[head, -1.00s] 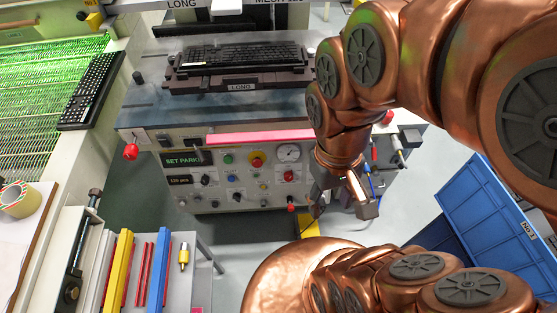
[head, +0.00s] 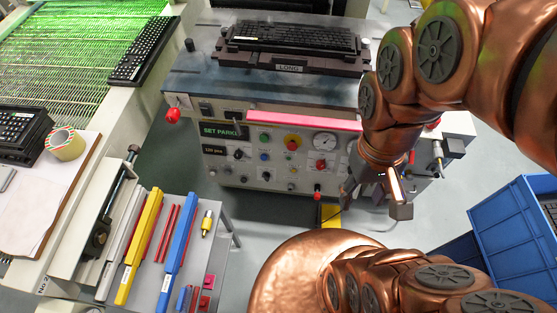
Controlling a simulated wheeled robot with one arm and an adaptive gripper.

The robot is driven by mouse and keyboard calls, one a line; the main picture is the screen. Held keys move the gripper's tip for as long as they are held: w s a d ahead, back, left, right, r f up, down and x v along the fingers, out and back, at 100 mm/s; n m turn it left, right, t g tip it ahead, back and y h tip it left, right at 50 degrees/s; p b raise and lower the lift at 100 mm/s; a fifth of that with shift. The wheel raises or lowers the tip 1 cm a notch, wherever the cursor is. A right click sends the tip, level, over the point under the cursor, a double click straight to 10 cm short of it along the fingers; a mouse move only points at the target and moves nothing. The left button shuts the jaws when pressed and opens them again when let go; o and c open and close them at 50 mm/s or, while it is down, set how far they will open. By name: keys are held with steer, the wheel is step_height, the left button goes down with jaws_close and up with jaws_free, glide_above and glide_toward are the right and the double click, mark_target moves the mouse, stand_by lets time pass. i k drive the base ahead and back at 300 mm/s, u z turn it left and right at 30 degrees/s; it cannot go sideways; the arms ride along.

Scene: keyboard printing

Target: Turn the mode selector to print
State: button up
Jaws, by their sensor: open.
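The printing machine's front panel (head: 275,165) faces me below the blue-grey bed. It carries several knobs and buttons, and their small labels are too small to read, so I cannot tell which one is the mode selector. A black knob (head: 239,153) sits right of the small counter display. A green-lettered display (head: 222,130) reads "SET PARK", its end partly covered by a lever. A yellow-ringed red button (head: 292,142) and a round gauge (head: 324,142) are farther right. My gripper (head: 374,200) is open and empty, in front of the panel's right end and apart from the knobs.
A keyboard (head: 295,38) lies in the fixture on the machine bed. A pink bar (head: 300,120) runs along the bed's front edge. A blue crate (head: 515,235) stands at right. A grey side table (head: 215,245) with coloured bars is at lower left.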

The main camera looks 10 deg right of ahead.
mark_target(266, 175)
steer(key=u, duration=0.5)
steer(key=k, duration=1.35)
steer(key=z, duration=0.5)
